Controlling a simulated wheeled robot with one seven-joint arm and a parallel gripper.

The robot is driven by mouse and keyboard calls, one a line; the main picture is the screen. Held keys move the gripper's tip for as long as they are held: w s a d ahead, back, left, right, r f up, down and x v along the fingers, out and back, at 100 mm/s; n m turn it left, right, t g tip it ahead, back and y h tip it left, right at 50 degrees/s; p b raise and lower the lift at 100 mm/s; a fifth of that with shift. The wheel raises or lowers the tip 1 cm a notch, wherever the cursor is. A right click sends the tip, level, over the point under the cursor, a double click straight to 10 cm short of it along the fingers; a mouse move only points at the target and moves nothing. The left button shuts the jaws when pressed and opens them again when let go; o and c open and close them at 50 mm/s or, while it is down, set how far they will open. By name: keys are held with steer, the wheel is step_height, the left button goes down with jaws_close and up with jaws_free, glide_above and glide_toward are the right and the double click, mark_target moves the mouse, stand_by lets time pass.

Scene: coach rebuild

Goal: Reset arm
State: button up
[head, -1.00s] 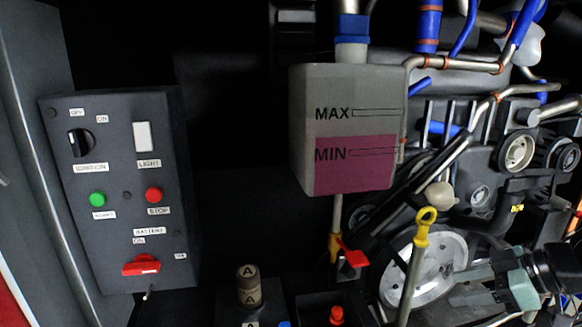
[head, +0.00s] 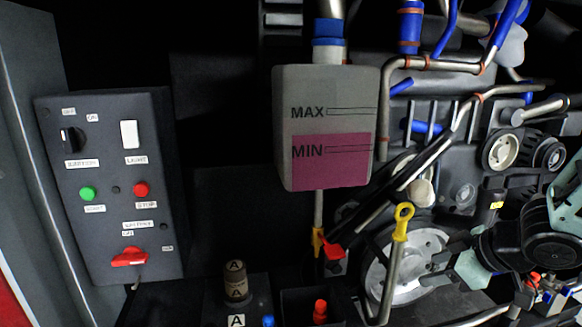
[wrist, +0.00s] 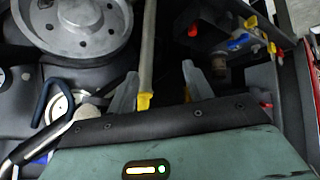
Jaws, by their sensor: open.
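My gripper (head: 432,272) is at the lower right of the head view, in front of the large grey pulley wheel. It is open, with nothing gripped. In the wrist view, its two grey fingers (wrist: 160,88) stand apart, and a thin pale rod with a yellow end (wrist: 144,100) shows between them; I cannot tell how deep it lies. My arm (head: 535,235) shows at the right edge of the head view, bent. The dipstick with its yellow loop handle (head: 403,222) stands upright, left of my gripper.
The pulley wheel (head: 378,278) and engine pipes (head: 435,63) are close to my arm. A coolant tank (head: 325,100) hangs at centre. A control panel (head: 110,195) is at the left. A cylinder marked A (head: 236,280) and a red knob (head: 320,308) sit low at centre.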

steer(key=s+a+r+g+h, duration=0.1)
steer(key=s+a+g, duration=0.1)
steer(key=s+a, duration=0.2)
steer(key=s+a+r+m+g+h, duration=0.1)
steer(key=s+a, duration=0.4)
steer(key=s, duration=0.6)
steer(key=s+a+r+m+g+h, duration=0.1)
steer(key=s+a+g, duration=0.3)
steer(key=s, duration=0.4)
steer(key=shift+s+a+h, duration=0.25)
steer(key=shift+a+h, duration=0.25)
steer(key=shift+a, duration=0.05)
